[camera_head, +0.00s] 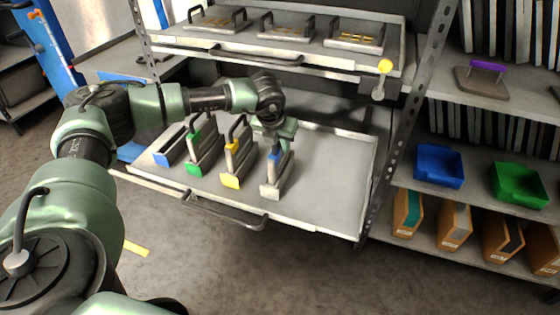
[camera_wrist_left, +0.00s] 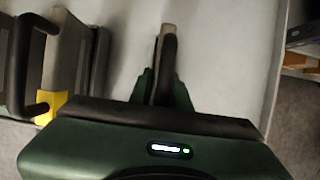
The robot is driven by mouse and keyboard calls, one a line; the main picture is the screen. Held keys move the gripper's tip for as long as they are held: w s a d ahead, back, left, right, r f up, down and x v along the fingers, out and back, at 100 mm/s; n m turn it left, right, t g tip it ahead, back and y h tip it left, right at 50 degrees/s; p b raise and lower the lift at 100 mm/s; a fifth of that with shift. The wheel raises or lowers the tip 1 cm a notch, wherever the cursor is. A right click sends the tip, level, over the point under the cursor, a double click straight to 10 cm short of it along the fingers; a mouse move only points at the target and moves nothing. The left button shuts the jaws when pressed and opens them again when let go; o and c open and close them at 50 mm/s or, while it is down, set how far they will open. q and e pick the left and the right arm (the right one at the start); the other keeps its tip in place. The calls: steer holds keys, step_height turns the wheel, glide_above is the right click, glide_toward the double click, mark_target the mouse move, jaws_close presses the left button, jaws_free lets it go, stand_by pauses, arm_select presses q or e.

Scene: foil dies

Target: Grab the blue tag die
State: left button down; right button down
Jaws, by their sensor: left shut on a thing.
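The blue tag die (camera_head: 168,148) stands upright at the left end of a row on the pulled-out drawer (camera_head: 335,170). Right of it stand a green tag die (camera_head: 203,155) and a yellow tag die (camera_head: 236,166), each with a dark handle on top. A die with a pale grey tag (camera_head: 273,184) stands at the right end. My left gripper (camera_head: 275,145) is shut on the handle of this pale-tagged die, from above. In the left wrist view my gripper (camera_wrist_left: 167,85) closes around a dark handle, with the yellow tag die (camera_wrist_left: 65,75) to its left.
A shelf above the drawer (camera_head: 180,40) holds several flat dies with handles. The drawer is bare right of the row. Its front handle (camera_head: 225,212) sticks out. A rack at right holds a blue bin (camera_head: 438,165), a green bin (camera_head: 520,184) and several orange files.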

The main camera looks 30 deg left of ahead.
stand_by(0.3)
arm_select(q)
steer(key=shift+w+r, duration=0.1)
steer(key=shift+r, duration=0.05)
steer(key=shift+r, duration=0.1)
